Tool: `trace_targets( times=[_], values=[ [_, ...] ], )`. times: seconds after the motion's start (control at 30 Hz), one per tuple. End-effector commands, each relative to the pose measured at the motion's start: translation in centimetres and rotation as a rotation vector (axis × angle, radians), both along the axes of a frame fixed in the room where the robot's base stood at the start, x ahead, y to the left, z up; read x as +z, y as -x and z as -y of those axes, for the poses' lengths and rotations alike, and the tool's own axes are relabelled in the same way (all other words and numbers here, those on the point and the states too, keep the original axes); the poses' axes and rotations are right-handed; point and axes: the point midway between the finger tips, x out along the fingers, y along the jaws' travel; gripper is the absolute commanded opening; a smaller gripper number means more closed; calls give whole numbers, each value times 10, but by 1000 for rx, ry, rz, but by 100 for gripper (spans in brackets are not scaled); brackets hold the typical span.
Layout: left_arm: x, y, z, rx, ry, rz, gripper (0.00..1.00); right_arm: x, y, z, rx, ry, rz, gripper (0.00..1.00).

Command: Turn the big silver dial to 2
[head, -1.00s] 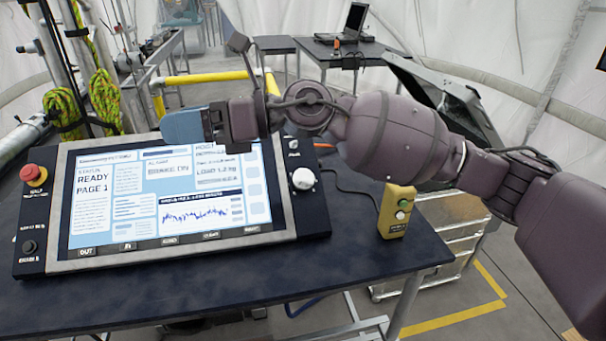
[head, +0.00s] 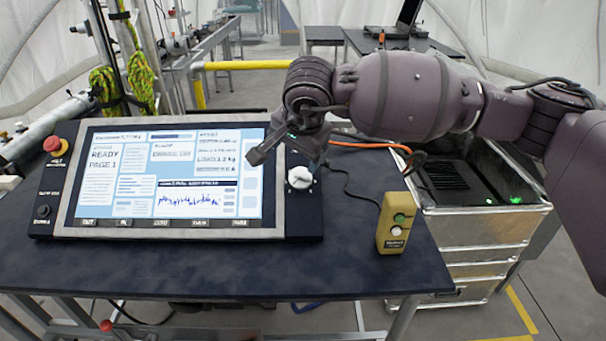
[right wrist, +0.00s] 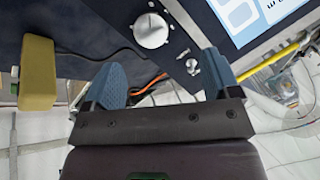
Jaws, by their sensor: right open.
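The big silver dial (head: 300,178) is on the right side of the control panel (head: 304,222), right of the screen. My right gripper (head: 285,158) hangs just above and behind the dial, pointing down towards the panel. In the right wrist view the same dial (right wrist: 151,30) lies ahead of the two blue fingers, which are spread apart with nothing between them. The dial is not between the fingertips. A smaller silver knob (right wrist: 192,66) shows near the right finger in that view. The dial's markings are too small to read. My left gripper is not in view.
A yellow button box (head: 394,225) stands on the table (head: 210,285) right of the panel, with a dark cable behind it. A red stop button (head: 55,146) is at the panel's left. An open metal case (head: 480,228) stands right of the table.

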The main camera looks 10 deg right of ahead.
Motion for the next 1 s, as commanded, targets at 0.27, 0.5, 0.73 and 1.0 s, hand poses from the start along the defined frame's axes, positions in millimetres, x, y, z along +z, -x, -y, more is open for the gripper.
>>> trace_targets(
  times=[0.27,0.5,0.73,1.0],
  values=[
    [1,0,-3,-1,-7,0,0,-3,0,16,77,144,-8,82],
    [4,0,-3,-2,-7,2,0,-29,-12,17,75,141,-11,82],
    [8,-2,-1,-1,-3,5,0,-65,-29,18,76,140,-11,82],
    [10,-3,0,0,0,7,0,-92,-43,20,76,139,-9,82]
  ],
)
